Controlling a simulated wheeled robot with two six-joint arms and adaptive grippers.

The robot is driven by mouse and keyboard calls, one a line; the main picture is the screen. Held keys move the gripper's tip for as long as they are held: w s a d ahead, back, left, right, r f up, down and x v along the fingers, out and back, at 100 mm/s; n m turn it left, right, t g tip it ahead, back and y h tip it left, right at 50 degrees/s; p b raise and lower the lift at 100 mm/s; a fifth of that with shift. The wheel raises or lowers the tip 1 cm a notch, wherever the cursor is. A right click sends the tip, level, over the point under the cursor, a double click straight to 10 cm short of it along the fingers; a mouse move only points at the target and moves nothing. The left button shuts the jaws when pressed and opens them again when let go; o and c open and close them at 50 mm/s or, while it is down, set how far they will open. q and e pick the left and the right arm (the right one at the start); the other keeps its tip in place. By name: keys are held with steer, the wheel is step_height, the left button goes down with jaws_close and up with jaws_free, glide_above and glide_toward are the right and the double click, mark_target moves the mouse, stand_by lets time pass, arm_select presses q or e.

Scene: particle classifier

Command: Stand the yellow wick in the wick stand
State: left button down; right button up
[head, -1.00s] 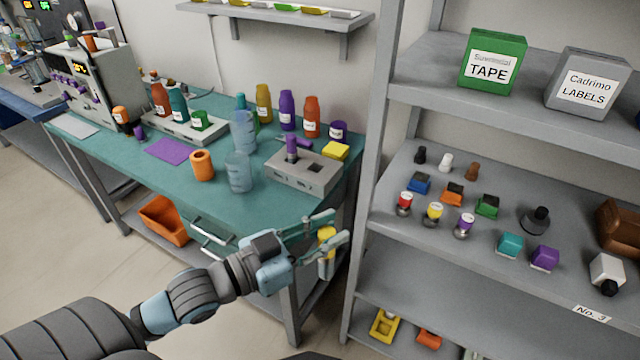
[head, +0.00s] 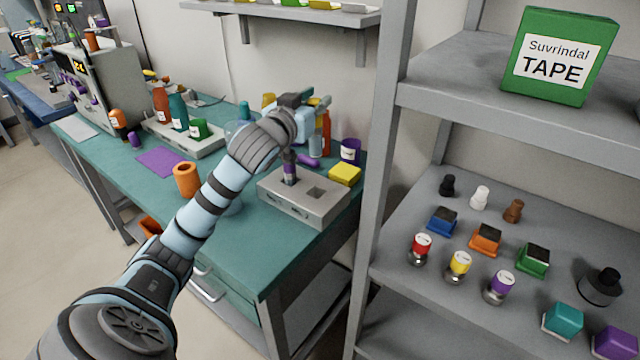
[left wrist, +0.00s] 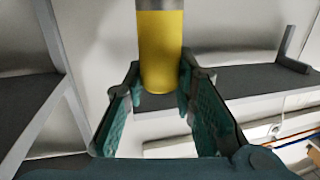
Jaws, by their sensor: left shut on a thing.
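The yellow wick (left wrist: 162,50) is a yellow cylinder with a grey metal end, held between the fingertips of my left gripper (left wrist: 160,82) in the left wrist view. In the head view my left gripper (head: 318,108) is above the workbench, higher in the picture than the wick stand. The wick's grey end (head: 315,146) points down, apart from the stand; its yellow part is mostly hidden by the gripper. The wick stand (head: 300,205) is a grey block. My right gripper is not in view.
A yellow block (head: 345,173) and a purple jar (head: 350,151) are right of the stand. Several bottles stand behind. An orange cup (head: 186,179) is on the bench to the left. A grey shelf post (head: 378,190) rises close on the right.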

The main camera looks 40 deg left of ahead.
arm_select(q)
step_height(320, 180, down, 16)
steer(key=b, duration=0.4)
steer(key=shift+r, duration=0.25)
steer(key=c, duration=1.3)
jaws_free()
steer(key=shift+c, duration=0.2)
steer(key=p+v, duration=0.2)
steer(key=v, duration=1)
steer(key=shift+s, duration=0.1)
